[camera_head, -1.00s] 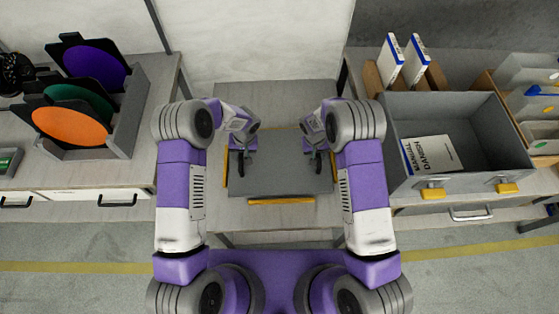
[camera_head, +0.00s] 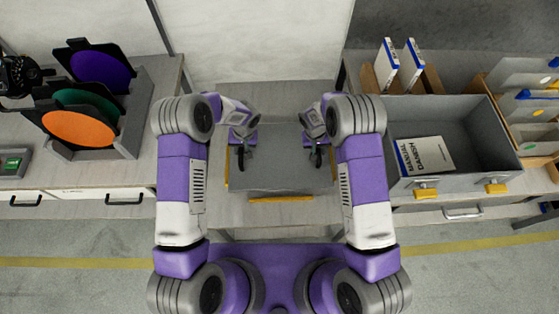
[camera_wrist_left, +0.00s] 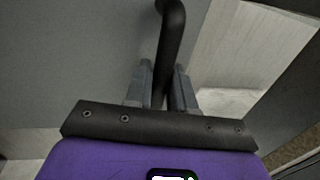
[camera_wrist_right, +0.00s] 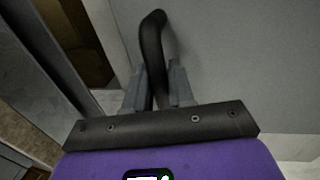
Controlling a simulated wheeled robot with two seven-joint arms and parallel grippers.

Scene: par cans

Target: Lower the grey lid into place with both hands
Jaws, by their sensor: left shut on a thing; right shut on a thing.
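The grey lid (camera_head: 280,168) is a flat panel held between my arms above the table in the head view. It also fills much of the left wrist view (camera_wrist_left: 75,55) and the right wrist view (camera_wrist_right: 240,60). My left gripper (camera_head: 241,147) is shut on a black bent handle (camera_wrist_left: 173,35) at the lid's left side. My right gripper (camera_head: 317,147) is shut on a matching black handle (camera_wrist_right: 151,35) at its right side. A yellow strip (camera_head: 281,199) shows along the lid's front edge. What lies under the lid is hidden, and I cannot tell the gap below it.
On the left, a grey rack (camera_head: 130,140) holds purple, green and orange discs in black frames. On the right stands a grey open bin (camera_head: 472,178) with a manual (camera_head: 425,155) inside and yellow latches. Bare table (camera_head: 290,100) shows behind the lid.

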